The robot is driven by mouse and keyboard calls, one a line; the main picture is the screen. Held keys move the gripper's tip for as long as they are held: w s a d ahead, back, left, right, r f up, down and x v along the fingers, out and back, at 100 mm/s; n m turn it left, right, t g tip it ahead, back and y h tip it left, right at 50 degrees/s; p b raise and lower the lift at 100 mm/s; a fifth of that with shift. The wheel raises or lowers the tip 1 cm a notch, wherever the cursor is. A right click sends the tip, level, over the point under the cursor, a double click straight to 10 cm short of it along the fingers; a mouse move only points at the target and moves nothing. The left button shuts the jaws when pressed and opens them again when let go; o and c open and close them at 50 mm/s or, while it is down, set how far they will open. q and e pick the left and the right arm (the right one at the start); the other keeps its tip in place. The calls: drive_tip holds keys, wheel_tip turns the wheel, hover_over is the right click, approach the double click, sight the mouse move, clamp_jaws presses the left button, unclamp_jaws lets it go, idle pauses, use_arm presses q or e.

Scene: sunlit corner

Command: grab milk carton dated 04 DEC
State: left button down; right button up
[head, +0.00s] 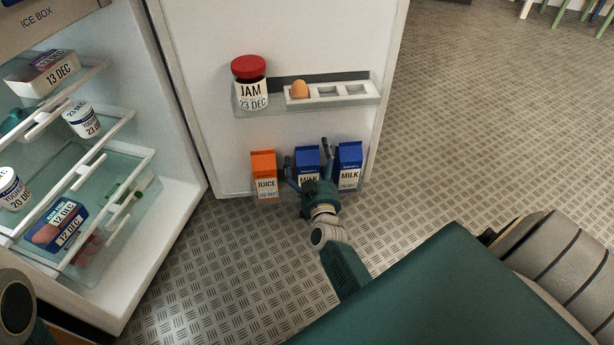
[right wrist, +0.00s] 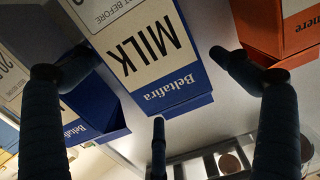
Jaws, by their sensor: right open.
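Two blue-and-white milk cartons stand side by side at the bottom of the open fridge door. The middle carton (head: 307,156) is partly hidden by my right gripper (head: 306,160). The right milk carton (head: 349,158) is uncovered; its small date seems to read 20 DEC, not certain. In the right wrist view the middle carton (right wrist: 150,50) appears upside down, between the spread fingers of my right gripper (right wrist: 150,70). Its "best before" line shows, but its date is cut off. The fingers are open, with no clear grip on it. My left gripper is out of view.
An orange juice carton (head: 264,175) stands just left of the milk. A jam jar (head: 249,84) and an egg holder (head: 345,91) sit on the door shelf above. Fridge shelves with yoghurt (head: 84,119) and meat (head: 60,224) are at left.

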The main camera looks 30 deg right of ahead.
drive_tip(key=c, duration=2)
drive_tip(key=shift+r, duration=0.15)
drive_tip(key=shift+c, duration=0.4)
